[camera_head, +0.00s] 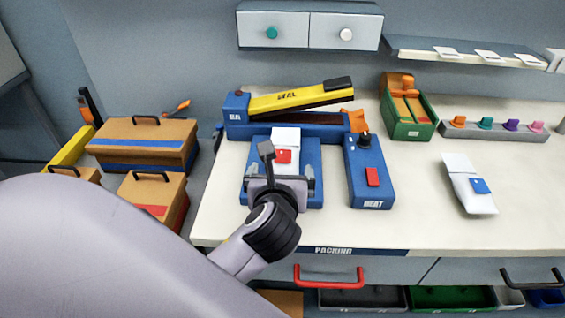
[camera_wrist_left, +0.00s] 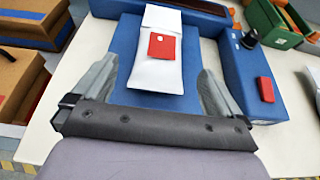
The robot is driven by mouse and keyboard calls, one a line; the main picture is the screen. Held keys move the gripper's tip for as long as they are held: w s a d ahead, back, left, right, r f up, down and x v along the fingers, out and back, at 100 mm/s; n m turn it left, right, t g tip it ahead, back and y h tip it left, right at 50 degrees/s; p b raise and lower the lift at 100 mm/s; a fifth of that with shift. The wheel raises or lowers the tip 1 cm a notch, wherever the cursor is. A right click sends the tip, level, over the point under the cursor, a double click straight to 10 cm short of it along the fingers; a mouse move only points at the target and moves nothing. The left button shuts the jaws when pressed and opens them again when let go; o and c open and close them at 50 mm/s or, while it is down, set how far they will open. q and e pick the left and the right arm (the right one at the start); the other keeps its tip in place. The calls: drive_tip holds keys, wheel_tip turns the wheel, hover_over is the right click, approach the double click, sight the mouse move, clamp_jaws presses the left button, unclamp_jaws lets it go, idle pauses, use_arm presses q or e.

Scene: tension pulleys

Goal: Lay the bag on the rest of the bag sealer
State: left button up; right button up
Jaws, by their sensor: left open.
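The bag sealer (camera_head: 290,122) stands on the bench, blue with a raised yellow arm (camera_head: 295,97) marked SEAL. In front of it is its blue rest (camera_head: 314,195). A white bag with a red label (camera_head: 285,142) lies along the middle of the rest, its far end toward the sealer; it also shows in the left wrist view (camera_wrist_left: 160,75). My left gripper (camera_head: 280,175) is open above the rest's near part, its fingers (camera_wrist_left: 156,75) on either side of the bag with gaps visible. The bag's near end is hidden by the gripper in the head view. My right gripper is not in view.
A blue HEAT box (camera_head: 366,180) with a knob and red switch stands close right of the rest. A white bag with a blue label (camera_head: 468,185) lies farther right. A green bin (camera_head: 407,127) is behind. Cardboard boxes (camera_head: 145,140) are left. Bench between HEAT box and second bag is clear.

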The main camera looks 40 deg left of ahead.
use_arm(q)
drive_tip(key=v, duration=0.5)
drive_tip(key=shift+s+d+r, duration=0.1)
drive_tip(key=shift+s, duration=0.1)
idle(0.4)
